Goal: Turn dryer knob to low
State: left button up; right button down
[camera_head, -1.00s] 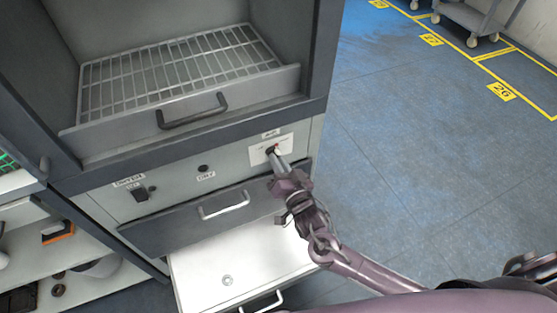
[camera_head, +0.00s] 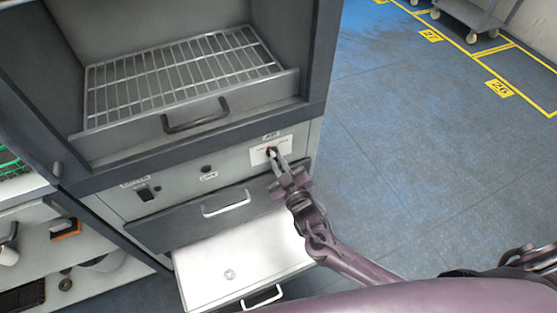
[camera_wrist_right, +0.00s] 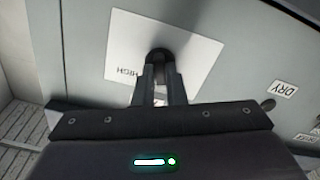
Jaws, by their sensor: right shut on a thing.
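The dryer (camera_head: 110,209) is a grey cabinet with a front control panel. Its knob (camera_wrist_right: 157,55) is small and dark and sits on a white label plate (camera_wrist_right: 120,60) where the word HIGH shows. In the head view the white plate (camera_head: 284,145) is at the right end of the panel. My right gripper (camera_head: 273,158) reaches up to the knob, and in the right wrist view its two fingers (camera_wrist_right: 160,82) are shut on it. The fingers hide part of the knob and plate, so I cannot tell its setting. My left gripper is not in view.
A black switch (camera_head: 144,193) and a dark button (camera_head: 207,169) are left on the panel. A wire rack (camera_head: 185,75) lies in the open chamber above. Below, a white drawer (camera_head: 215,270) stands pulled out. Clear floor (camera_head: 400,170) lies to the right.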

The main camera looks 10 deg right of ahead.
jog(key=shift+n+p, duration=0.55)
jog(key=shift+n, duration=1.75)
jog(key=c, duration=1.5)
grip_release()
jog(key=shift+s, duration=0.1)
jog(key=s, duration=0.2)
jog(key=s+d, duration=0.1)
jog(key=s, duration=0.4)
jog(key=shift+s+d, duration=0.25)
